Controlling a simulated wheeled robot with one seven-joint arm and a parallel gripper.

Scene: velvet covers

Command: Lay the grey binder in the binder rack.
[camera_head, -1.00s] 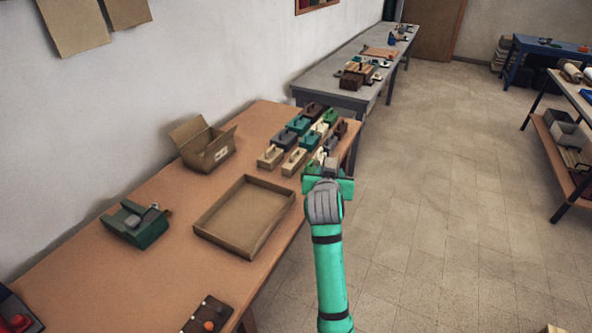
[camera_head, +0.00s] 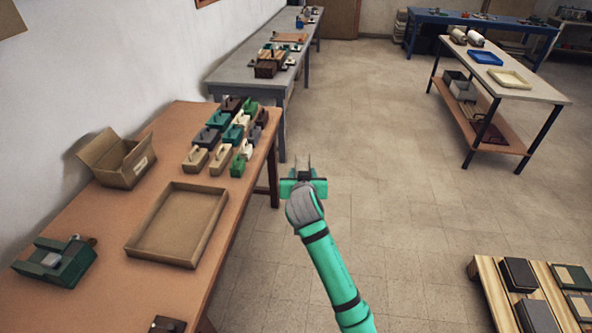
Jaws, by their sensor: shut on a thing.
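My gripper (camera_head: 303,168) is in the middle of the view, out past the right edge of the brown table. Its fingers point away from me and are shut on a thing. The held thing is almost wholly hidden by the hand; I take it to be the grey binder, but I cannot make out its shape. A slatted wooden rack (camera_head: 486,284), which looks like the binder rack, stands low at the bottom right, cut by the frame. Dark and green flat binders (camera_head: 520,274) lie on it. My gripper is well apart from it, up and to the left.
The brown table (camera_head: 100,215) holds an open carton (camera_head: 122,160), a shallow empty tray (camera_head: 180,225), a green device (camera_head: 55,264) and several handled blocks (camera_head: 232,134). A grey bench (camera_head: 240,78) stands behind. A white-topped table (camera_head: 500,78) is at right. The floor between is clear.

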